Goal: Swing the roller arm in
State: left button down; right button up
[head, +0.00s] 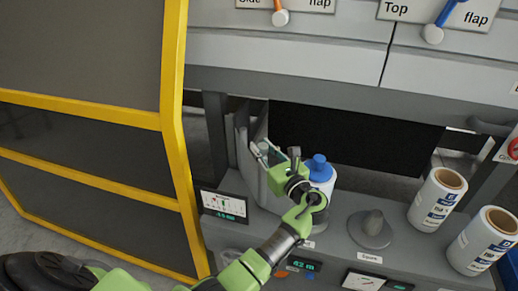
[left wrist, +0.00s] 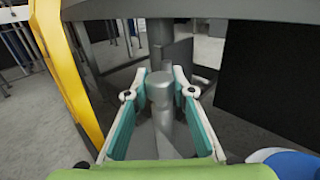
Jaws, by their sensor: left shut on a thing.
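The roller arm shows as a grey piece with a rounded grey post (left wrist: 160,92) in the left wrist view. My left gripper (left wrist: 160,80) has its two teal-padded fingers on either side of this post, shut on it. In the head view my left gripper (head: 268,152) is at the machine's opening, beside a pale grey upright plate (head: 248,165); its fingers partly hide what they hold. A white roll with a blue cap (head: 319,168) stands just right of the gripper, and a blue-and-white part of it (left wrist: 284,160) shows in the wrist view. My right gripper is not in view.
A yellow-framed guard door (head: 175,120) stands at the left. Right of the roll are an empty spindle (head: 372,225) and two white rolls (head: 436,200) (head: 484,240). A small screen (head: 224,206) is below the gripper. Flap levers (head: 280,17) (head: 433,33) are above.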

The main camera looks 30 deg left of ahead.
pick_arm(q)
jog(key=shift+d, duration=0.1)
dwell(0.4)
jog(key=c, duration=1.7)
grip_release()
jog(key=v, duration=0.7)
jog(key=shift+d, duration=0.35)
